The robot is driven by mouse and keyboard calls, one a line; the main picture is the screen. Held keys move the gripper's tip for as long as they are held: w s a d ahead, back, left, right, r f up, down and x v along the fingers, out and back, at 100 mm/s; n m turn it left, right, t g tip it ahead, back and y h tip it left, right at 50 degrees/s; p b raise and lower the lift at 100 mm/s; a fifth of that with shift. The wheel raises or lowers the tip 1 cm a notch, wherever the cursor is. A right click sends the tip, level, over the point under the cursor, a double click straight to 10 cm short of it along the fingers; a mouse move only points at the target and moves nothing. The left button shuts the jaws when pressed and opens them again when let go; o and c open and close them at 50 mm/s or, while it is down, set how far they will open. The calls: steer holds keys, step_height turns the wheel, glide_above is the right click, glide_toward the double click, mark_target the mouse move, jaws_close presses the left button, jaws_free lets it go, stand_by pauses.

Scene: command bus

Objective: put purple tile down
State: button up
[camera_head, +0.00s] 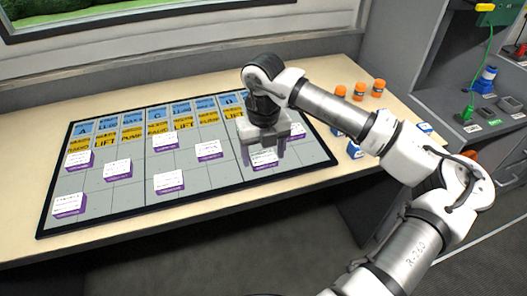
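My gripper (263,158) points down over the right part of the dark-framed grey board (110,212). A purple tile with a white top (264,158) is between its two fingers, at or just above the board. I cannot tell whether the fingers press on the tile or whether it touches the board. Several like tiles lie on the board: one at the front left (69,205), one in the middle front (169,182), one in the centre (208,150). Another tile (296,131) lies just right of the gripper, partly hidden.
Blue and yellow cards (105,137) fill the board's back rows. Orange-capped bottles (359,91) stand on the table (320,75) behind my arm, with blue-and-white items (354,150) right of the board. A grey console (480,120) is at the right. Several board cells are bare.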

mark_target(264, 157)
steer(key=shift+o, duration=0.8)
steer(key=shift+r, duration=0.2)
step_height(264, 157, up, 12)
